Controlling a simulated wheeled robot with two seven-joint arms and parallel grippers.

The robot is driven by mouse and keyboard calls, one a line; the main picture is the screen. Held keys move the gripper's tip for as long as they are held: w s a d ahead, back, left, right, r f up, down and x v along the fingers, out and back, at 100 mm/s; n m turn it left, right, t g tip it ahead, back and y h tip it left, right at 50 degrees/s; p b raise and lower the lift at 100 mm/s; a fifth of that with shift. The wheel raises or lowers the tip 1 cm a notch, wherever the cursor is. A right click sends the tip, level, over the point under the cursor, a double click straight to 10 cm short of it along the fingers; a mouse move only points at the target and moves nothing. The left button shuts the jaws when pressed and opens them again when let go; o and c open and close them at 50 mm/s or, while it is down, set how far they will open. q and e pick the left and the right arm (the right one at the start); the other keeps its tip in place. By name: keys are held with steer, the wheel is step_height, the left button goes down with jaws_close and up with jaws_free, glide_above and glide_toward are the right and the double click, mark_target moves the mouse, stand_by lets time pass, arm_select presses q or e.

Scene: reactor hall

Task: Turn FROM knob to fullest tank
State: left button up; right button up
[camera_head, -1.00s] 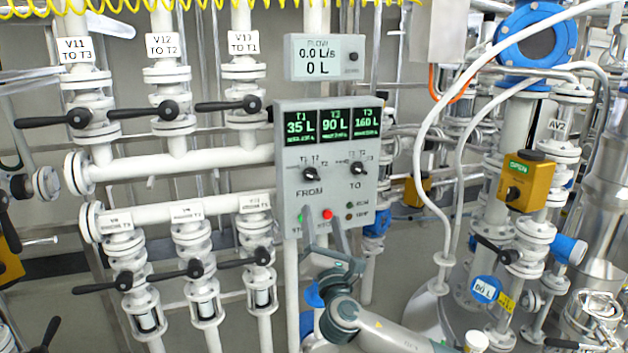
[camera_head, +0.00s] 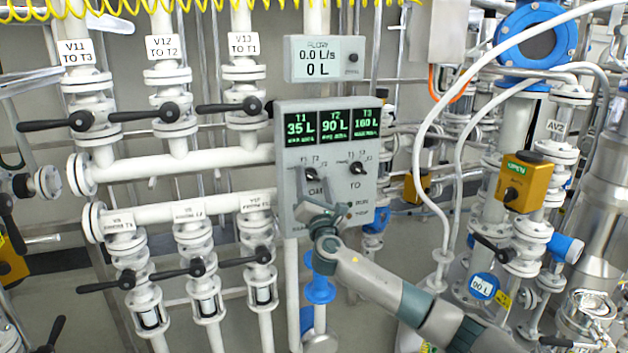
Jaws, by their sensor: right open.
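The grey control panel (camera_head: 284,215) has green displays reading T1 35 L, T2 90 L and T3 160 L (camera_head: 366,124); T3 is highest. The black FROM knob (camera_head: 312,174) sits below the displays on the left, with T1, T2 and T3 marks around it. Its pointer direction is too small to tell. My left gripper is not in view.
The TO knob (camera_head: 357,168) is just right of the FROM knob. The flow box (camera_head: 325,58) above reads 0.0 L/s and 0 L. White pipes with black valve handles (camera_head: 166,117) fill the left. A yellow valve box (camera_head: 524,182) and white hoses are at right.

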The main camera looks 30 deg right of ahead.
steer(key=shift+w, duration=0.1)
steer(key=shift+c, duration=0.4)
steer(key=c, duration=1)
steer(key=shift+o, duration=0.2)
